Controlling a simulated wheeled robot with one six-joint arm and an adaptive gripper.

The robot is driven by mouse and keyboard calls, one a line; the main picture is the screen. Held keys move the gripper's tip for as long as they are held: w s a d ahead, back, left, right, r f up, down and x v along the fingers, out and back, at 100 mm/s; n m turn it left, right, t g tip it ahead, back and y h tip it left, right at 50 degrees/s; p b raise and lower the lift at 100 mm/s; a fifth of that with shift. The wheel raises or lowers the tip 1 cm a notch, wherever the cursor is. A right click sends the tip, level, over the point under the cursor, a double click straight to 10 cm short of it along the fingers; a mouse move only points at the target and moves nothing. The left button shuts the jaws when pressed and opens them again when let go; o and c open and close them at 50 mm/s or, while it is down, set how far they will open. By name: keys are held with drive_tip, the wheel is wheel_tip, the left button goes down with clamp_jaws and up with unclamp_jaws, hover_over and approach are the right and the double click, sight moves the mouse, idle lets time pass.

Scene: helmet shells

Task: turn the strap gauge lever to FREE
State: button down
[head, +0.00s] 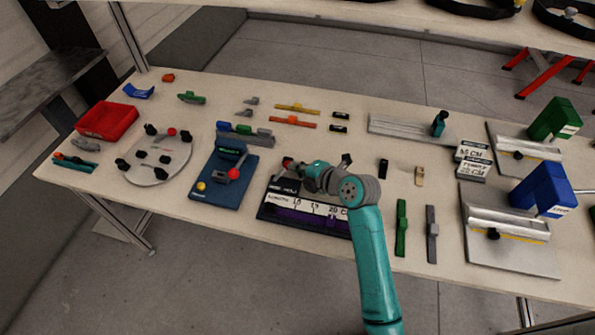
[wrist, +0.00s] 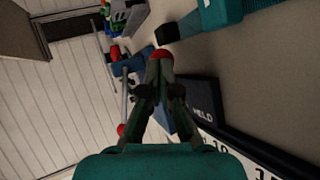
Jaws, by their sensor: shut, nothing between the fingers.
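The strap gauge (head: 267,211) is a dark board near the front middle of the table, with a white number scale and a purple strap. The word HELD shows on its upper left corner, also in the wrist view (wrist: 207,114). A red knob, which looks like the lever's end (head: 286,161), shows at my fingertips; a red knob also shows there in the wrist view (wrist: 160,55). My gripper (head: 295,167) is shut and empty, over the gauge's upper left. The lever's shaft is hidden by my fingers, and I cannot tell if they touch the knob.
A blue board (head: 215,195) with a red ball and a yellow knob stands just left of the gauge. Green (head: 401,228) and grey (head: 432,234) bars lie to the right. A round plate (head: 155,172) and red tray (head: 108,120) are farther left.

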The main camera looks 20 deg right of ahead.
drive_tip(key=shift+w+n+g+y, duration=0.5)
drive_tip(key=shift+w+n+y, duration=0.1)
drive_tip(key=shift+n+y, duration=0.25)
drive_tip(key=shift+w+a+n+y, duration=0.1)
drive_tip(key=shift+w+n+y, duration=0.1)
drive_tip(key=shift+n+y, duration=0.05)
drive_tip(key=shift+w+a, duration=0.15)
drive_tip(key=shift+w, duration=0.45)
